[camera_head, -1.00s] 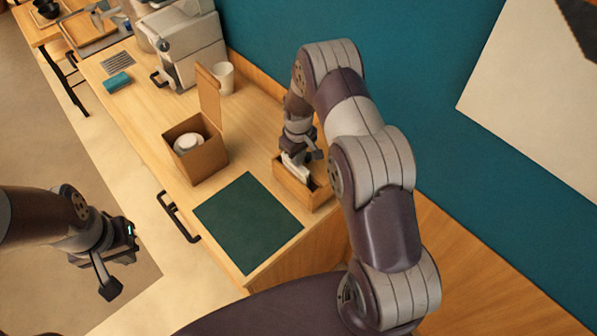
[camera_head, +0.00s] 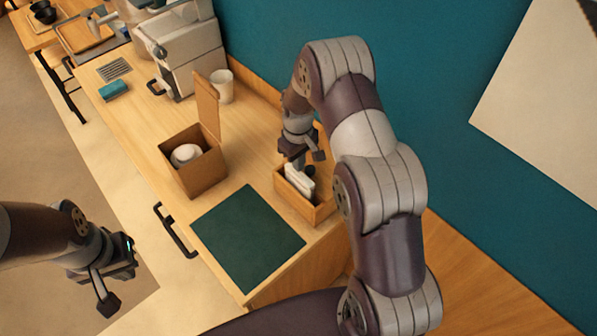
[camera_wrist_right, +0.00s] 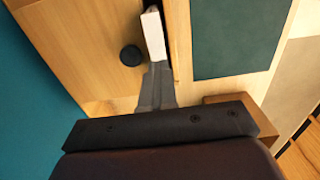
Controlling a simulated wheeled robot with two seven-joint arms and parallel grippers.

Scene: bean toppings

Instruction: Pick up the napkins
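The white napkins (camera_head: 300,182) stand on edge as a thin stack in an open wooden box (camera_head: 314,215) near the wall. My right gripper (camera_head: 298,164) is low over the box at the napkins. In the right wrist view its fingers (camera_wrist_right: 157,78) are close together at the near end of the white napkins (camera_wrist_right: 153,34) and look shut on them; the contact itself is partly hidden. My left gripper (camera_head: 128,256) hangs off the counter's front side, away from the box, and its finger opening cannot be made out.
A round black thing (camera_wrist_right: 131,55) lies beside the napkins. A dark green mat (camera_head: 247,240) lies in front of the box. An open cardboard box (camera_head: 198,172) with white items, a white cup (camera_head: 222,87) and a coffee machine (camera_head: 190,50) stand farther along the counter.

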